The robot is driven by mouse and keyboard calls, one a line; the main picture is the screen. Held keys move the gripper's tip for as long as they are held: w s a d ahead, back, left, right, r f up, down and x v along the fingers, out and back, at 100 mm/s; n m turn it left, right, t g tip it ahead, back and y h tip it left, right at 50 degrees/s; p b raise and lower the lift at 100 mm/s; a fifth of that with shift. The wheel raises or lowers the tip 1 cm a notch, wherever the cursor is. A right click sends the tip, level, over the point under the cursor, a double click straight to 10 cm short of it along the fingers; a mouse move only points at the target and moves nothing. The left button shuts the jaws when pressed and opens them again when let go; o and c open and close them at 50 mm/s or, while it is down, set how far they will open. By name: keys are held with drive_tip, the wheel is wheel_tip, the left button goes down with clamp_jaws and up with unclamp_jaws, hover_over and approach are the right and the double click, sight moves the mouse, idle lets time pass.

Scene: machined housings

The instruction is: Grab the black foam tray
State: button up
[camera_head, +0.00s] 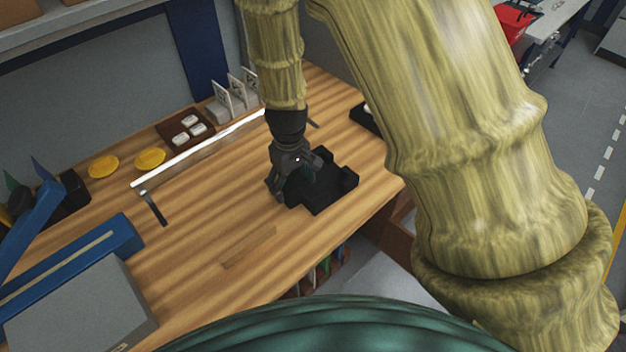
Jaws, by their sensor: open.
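The black foam tray (331,187) lies on the wooden workbench, right of the middle and close to the bench's front right edge. It is a dark block with a stepped, notched outline. My gripper (284,193) is dark grey and points down at the tray's left side. It is open. Its fingers overlap the tray's left part in this view, and I cannot tell whether they touch it. The left part of the tray is hidden behind my gripper.
The wooden workbench (215,215) is clear left of the tray. A pale metal rail (200,155) runs behind it. Yellow discs (149,159) and a brown tray with white pieces (172,130) lie farther back. A blue and grey device (85,290) stands at lower left.

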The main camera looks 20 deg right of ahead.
drive_tip(key=shift+f+p, duration=0.35)
drive_tip(key=shift+f, duration=1.25)
drive_tip(key=c, duration=1.1)
